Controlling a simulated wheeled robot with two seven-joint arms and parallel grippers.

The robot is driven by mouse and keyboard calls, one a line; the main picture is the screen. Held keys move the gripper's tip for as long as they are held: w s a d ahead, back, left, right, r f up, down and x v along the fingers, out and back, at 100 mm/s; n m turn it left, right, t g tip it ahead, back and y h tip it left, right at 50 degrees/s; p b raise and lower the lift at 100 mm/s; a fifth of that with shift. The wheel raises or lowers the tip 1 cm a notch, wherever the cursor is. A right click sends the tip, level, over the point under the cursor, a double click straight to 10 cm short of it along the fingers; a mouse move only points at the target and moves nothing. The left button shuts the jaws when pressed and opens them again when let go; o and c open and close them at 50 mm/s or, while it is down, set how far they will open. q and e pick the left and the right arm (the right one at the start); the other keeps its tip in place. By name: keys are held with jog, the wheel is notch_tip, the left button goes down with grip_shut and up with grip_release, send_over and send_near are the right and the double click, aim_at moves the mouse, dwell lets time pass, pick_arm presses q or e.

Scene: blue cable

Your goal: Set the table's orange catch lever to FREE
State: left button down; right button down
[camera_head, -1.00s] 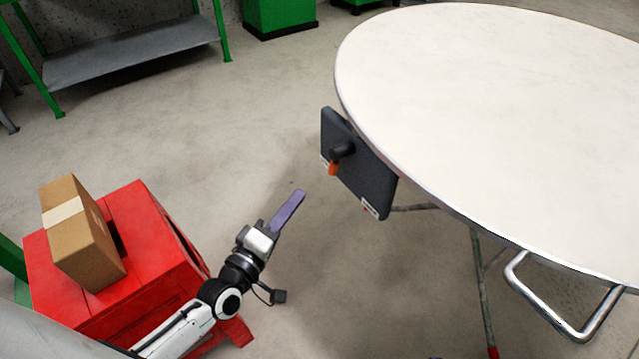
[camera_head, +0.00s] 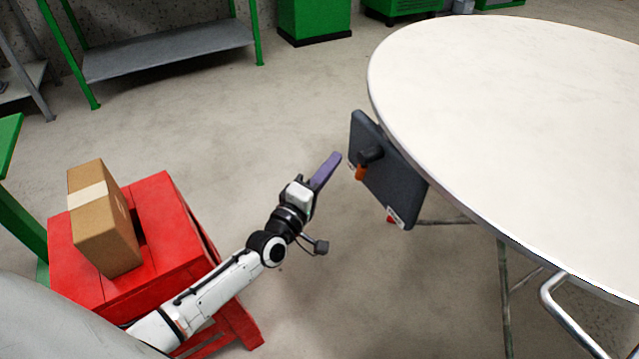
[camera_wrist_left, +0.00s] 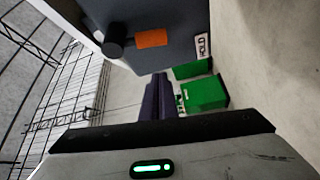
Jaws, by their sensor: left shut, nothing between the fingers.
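The orange catch lever (camera_head: 361,173) sits on a dark pivot knob on a dark grey panel (camera_head: 392,185) at the edge of the white round table (camera_head: 520,130). In the left wrist view the orange lever (camera_wrist_left: 152,39) points from the knob toward a white label reading HOLD (camera_wrist_left: 202,47). A second label at the panel's other end is too small to read. My left gripper (camera_head: 332,162) has purple fingers that are shut and empty. Its tips are a little left of the panel, apart from the lever. My right gripper is not in view.
A red stool (camera_head: 165,215) with a cardboard box (camera_head: 105,222) on it stands at the left, close to my left arm. Metal table legs (camera_head: 505,300) stand below the tabletop. A grey shelf (camera_head: 165,50) is at the back; the floor between is clear.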

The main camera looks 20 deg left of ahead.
aim_at(367, 166)
pick_arm(q)
jog(key=shift+s+d+f, duration=0.1)
jog(key=shift+d+f, duration=0.1)
jog(key=shift+d, duration=0.75)
jog(key=shift+s+d+f, duration=0.1)
jog(key=shift+d+f, duration=0.05)
jog(key=shift+d, duration=0.8)
